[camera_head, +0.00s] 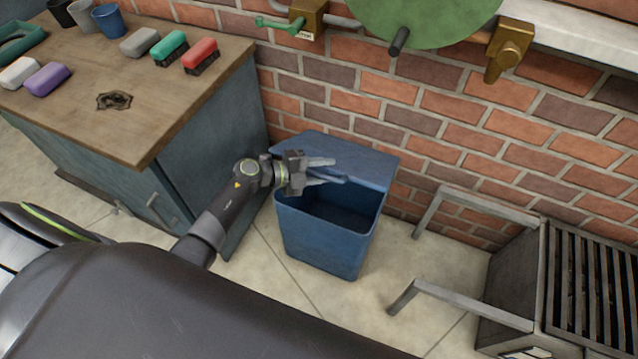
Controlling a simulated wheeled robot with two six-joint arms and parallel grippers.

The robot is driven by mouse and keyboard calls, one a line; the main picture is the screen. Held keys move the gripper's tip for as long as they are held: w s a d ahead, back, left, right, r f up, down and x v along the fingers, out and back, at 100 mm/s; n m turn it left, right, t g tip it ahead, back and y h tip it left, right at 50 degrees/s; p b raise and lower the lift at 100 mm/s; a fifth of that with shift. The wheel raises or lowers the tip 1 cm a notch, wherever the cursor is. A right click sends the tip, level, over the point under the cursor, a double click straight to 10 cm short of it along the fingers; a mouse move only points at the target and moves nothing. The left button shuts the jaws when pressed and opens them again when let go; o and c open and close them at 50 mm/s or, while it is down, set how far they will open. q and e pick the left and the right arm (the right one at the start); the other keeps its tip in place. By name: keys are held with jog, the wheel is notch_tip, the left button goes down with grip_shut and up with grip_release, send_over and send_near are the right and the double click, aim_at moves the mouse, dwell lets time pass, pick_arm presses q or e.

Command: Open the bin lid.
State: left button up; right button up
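The blue bin (322,240) stands on the floor against the brick wall. Its blue lid (365,165) is hinged at the wall side and partly raised, with its front edge above the rim. The dark inside of the bin shows below the lid. My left gripper (328,171) reaches in from the left at the lid's front edge. Its two fingers are apart and overlap the lid in the picture; whether they touch it I cannot tell. My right gripper is not in view.
A cabinet with a wooden top (130,105) stands left of the bin, holding several brushes, blocks and cups. A metal rack with bars (590,290) stands at the right. A green disc (420,15) and brass fittings are on the wall. Floor is clear between bin and rack.

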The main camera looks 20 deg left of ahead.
aim_at(316, 175)
pick_arm(q)
jog(key=shift+s+f+b, duration=0.35)
jog(key=shift+f+b, duration=0.15)
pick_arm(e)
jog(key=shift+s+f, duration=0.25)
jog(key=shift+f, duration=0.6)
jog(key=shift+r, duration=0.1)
